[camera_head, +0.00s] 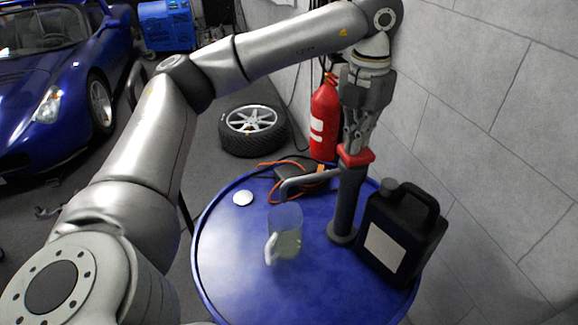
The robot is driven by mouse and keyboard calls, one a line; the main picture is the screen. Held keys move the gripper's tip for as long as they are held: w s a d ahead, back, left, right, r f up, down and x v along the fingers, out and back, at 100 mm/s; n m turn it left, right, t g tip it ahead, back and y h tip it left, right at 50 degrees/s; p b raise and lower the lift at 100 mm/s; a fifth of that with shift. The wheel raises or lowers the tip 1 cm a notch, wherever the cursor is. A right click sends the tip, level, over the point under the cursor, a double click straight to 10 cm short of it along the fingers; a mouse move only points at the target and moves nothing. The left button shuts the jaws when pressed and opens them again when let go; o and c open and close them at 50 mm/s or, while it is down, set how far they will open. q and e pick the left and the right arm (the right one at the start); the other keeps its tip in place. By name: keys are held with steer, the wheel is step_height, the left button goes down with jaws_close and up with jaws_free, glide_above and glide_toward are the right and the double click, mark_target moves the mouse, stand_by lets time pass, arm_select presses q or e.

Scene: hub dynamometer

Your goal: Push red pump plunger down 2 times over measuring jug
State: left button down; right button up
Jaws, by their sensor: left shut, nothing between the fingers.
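The hand pump stands upright on the blue round table, with a dark cylinder (345,205) and a grey spout (305,182) reaching left. Its red plunger (357,156) is at the top of the cylinder. My left gripper (352,146) points down, shut and empty, with its fingertips at the red plunger; I cannot tell whether they touch it. The clear measuring jug (287,238) stands on the table below and left of the spout, its handle toward the front left. The jug holds some pale yellowish liquid. My right gripper is not in view.
A black canister (400,232) with a pale label stands right of the pump. A white disc (243,198) and an orange cable (262,182) lie on the blue table (230,275). A red fire extinguisher (324,118) stands behind. The table's front is clear.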

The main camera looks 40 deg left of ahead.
arm_select(q)
steer(key=shift+r+p, duration=2.5)
steer(key=shift+r, duration=1)
step_height(320, 180, up, 6)
steer(key=p, duration=0.4)
steer(key=shift+p, duration=0.3)
steer(key=shift+f, duration=0.1)
